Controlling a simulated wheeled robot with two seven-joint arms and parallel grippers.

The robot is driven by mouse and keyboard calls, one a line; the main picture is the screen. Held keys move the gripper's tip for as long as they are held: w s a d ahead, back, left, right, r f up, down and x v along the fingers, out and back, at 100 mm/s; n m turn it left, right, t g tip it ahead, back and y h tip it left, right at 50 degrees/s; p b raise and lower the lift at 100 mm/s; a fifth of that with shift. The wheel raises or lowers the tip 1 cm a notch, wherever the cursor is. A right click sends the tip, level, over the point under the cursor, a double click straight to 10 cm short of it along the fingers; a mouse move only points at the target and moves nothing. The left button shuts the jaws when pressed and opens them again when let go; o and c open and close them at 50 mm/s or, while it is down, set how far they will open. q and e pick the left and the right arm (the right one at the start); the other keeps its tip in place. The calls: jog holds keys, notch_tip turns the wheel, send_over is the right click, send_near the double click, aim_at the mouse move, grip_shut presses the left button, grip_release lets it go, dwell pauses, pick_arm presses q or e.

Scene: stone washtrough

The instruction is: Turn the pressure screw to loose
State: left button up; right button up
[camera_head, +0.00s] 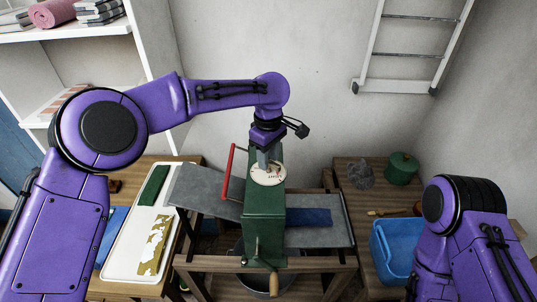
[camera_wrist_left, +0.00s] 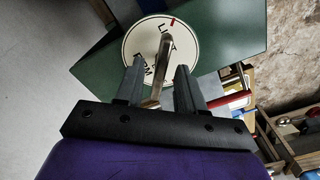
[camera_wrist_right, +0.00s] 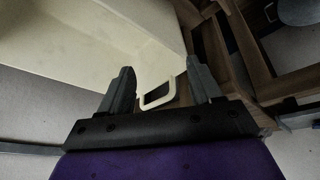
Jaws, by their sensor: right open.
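The pressure screw's round white dial (camera_head: 268,174) lies on top of a green mangle-like machine (camera_head: 264,225). In the left wrist view the dial (camera_wrist_left: 186,68) carries dark lettering, partly hidden, and a red mark near its upper edge. A metal bar handle (camera_wrist_left: 161,70) stands over the dial. My left gripper (camera_head: 265,160) points down at the dial. In its wrist view its fingers (camera_wrist_left: 159,72) stand on either side of the bar, with gaps visible, so it looks partly open. My right gripper (camera_wrist_right: 160,78) is open and empty, beside a cream tray-like surface (camera_wrist_right: 90,45).
A red handle (camera_head: 229,171) rises at the machine's left. Grey boards (camera_head: 205,190) flank it, with blue cloth (camera_head: 308,217) on the right one.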

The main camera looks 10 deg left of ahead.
pick_arm(q)
grip_shut()
jog(key=shift+m, duration=0.3)
jog(key=m, duration=1.2)
jog(key=shift+m, duration=0.4)
jog(key=m, duration=1.5)
